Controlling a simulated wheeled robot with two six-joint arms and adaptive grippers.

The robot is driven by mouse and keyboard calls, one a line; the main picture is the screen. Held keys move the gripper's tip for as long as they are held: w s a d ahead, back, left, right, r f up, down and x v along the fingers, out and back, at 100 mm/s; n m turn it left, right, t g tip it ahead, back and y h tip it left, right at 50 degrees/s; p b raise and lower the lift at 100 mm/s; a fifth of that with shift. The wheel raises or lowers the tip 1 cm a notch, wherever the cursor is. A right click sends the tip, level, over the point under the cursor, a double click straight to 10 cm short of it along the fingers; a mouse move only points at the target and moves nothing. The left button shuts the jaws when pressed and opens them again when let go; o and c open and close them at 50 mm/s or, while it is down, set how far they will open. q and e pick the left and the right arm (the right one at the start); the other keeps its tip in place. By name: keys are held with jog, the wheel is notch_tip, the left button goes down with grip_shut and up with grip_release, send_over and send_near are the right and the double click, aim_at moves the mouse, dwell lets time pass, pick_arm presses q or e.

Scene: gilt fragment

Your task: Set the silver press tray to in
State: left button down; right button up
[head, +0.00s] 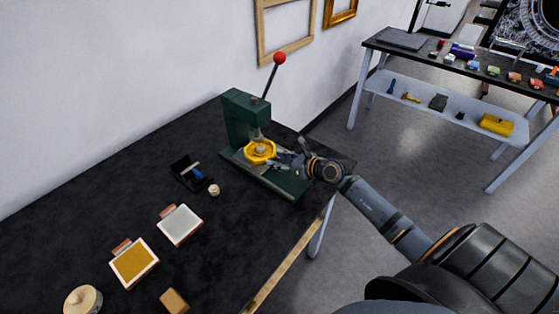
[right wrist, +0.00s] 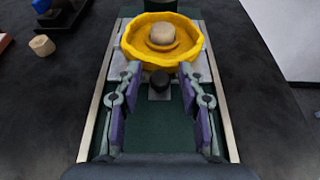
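The green press (head: 250,125) stands at the back of the black table, its lever with a red knob raised. The silver press tray (right wrist: 118,64) lies between the press's two pale rails, under a yellow dish (right wrist: 162,38) that holds a round beige piece (right wrist: 163,33). The yellow dish also shows in the head view (head: 259,151). A small dark knob (right wrist: 159,82) is at the tray's near side. My right gripper (right wrist: 160,72) is open, its fingers on either side of the knob; I cannot tell whether they touch it. My left gripper is out of view.
A black stand with a blue-handled tool (head: 190,172) and a small beige block (head: 214,190) lie left of the press. Two framed panels (head: 180,225), a round lidded pot (head: 83,300) and a tan block (head: 174,300) lie nearer. The table's right edge is close to my right arm.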

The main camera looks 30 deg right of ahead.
jog(key=shift+f, duration=0.1)
jog(key=shift+s+d, duration=0.2)
jog(key=v, duration=0.6)
jog(key=shift+d, duration=0.2)
jog(key=shift+s+r, duration=0.3)
jog(key=shift+s, duration=0.1)
jog(key=shift+s, duration=0.1)
